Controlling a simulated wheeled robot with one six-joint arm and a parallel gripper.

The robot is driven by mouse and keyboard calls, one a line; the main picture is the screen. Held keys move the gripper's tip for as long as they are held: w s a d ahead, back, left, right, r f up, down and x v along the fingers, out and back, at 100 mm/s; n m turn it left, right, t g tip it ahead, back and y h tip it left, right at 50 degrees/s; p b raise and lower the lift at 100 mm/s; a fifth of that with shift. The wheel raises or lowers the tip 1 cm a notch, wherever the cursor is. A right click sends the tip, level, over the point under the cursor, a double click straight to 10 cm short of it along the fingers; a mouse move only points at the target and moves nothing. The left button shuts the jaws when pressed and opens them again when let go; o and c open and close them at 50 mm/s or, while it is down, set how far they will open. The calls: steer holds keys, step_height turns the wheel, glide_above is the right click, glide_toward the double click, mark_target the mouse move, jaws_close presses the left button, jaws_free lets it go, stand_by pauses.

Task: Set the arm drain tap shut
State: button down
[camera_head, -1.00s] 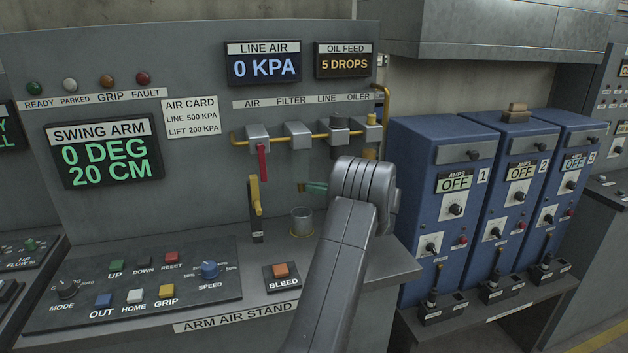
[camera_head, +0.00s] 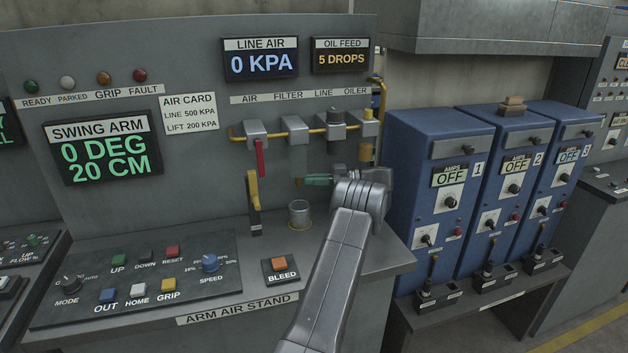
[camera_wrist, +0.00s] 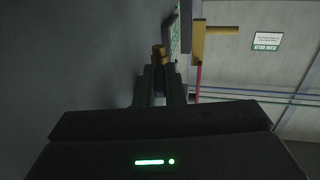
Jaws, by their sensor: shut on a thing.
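The small brass drain tap (camera_head: 298,181) sits under the filter on the grey panel, above a metal cup (camera_head: 299,213). My gripper (camera_head: 307,181) comes in from the right, and its dark green fingers are shut on the tap. In the wrist view the fingers (camera_wrist: 160,72) close around the brass-coloured tap (camera_wrist: 159,52). The fingers hide part of the tap, and I cannot tell its exact angle. My wrist hides the panel to the right of the fingers.
A yellow lever (camera_head: 253,192) and a red handle (camera_head: 261,158) hang left of the tap. LINE AIR (camera_head: 260,66) reads 0 KPA. The BLEED button (camera_head: 279,265) is on the shelf below. Blue cabinets (camera_head: 435,190) stand to the right.

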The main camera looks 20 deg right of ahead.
steer(key=c, duration=1.5)
jaws_free()
steer(key=shift+t, duration=0.3)
